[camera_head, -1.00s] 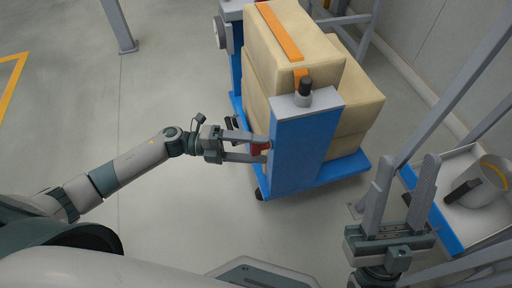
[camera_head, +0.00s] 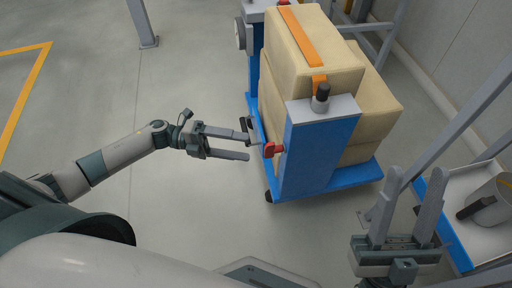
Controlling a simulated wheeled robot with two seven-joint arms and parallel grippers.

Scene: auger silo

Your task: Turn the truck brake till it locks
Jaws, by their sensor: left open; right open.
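The blue truck (camera_head: 318,158) stands in the middle right, loaded with tan sacks. A red brake handle (camera_head: 272,149) sticks out from the left side of its blue post. My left gripper (camera_head: 249,149) is open and empty, its fingertips just left of the red handle and apart from it. My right gripper (camera_head: 406,205) is open and empty at the lower right, fingers pointing up, in front of the grey frame and away from the brake.
A grey post (camera_head: 141,22) stands at the upper left. Grey frame bars cross the right side. The floor left of the truck is clear.

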